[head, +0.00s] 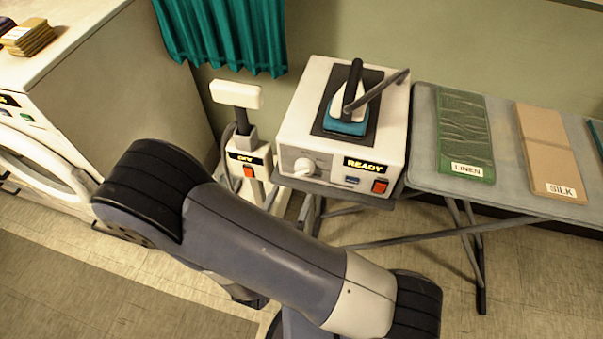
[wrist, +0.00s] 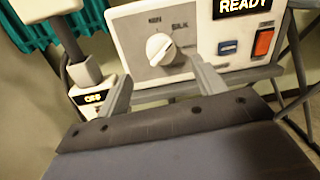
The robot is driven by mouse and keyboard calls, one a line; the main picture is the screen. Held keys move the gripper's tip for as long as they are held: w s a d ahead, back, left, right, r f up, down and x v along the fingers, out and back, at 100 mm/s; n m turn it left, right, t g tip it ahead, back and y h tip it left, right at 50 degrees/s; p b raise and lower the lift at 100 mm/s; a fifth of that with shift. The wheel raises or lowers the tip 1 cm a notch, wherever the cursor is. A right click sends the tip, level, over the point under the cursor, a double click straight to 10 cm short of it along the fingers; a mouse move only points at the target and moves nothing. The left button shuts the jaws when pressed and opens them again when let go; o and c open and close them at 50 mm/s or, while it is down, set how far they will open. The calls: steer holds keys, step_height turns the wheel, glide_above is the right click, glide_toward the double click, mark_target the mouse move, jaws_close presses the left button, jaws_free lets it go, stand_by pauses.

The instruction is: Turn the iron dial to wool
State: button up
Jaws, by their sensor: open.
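The iron dial (wrist: 160,48) is a round white knob on the grey front panel of the iron station (head: 310,128). It also shows in the head view (head: 304,166). The label SILK is readable at its upper right, and another label at its upper left is hard to read. I cannot make out a wool label or the exact pointer direction. My gripper (wrist: 160,70) is open, with one finger on each side just below the dial and nothing between them. Contact with the dial cannot be told. In the head view my arm hides the gripper.
A lit READY display (head: 365,165), a blue switch (wrist: 228,47) and a red switch (wrist: 264,42) sit right of the dial. A smaller unit with a lit display (head: 246,158) stands left. The iron (head: 347,112) rests on top. An ironing board (head: 510,198) holds folded cloths.

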mark_target(301, 174)
steer(key=shift+p+x, duration=0.55)
steer(key=shift+x, duration=3.25)
steer(key=shift+c, duration=0.4)
steer(key=shift+f, duration=0.1)
steer(key=c, duration=0.9)
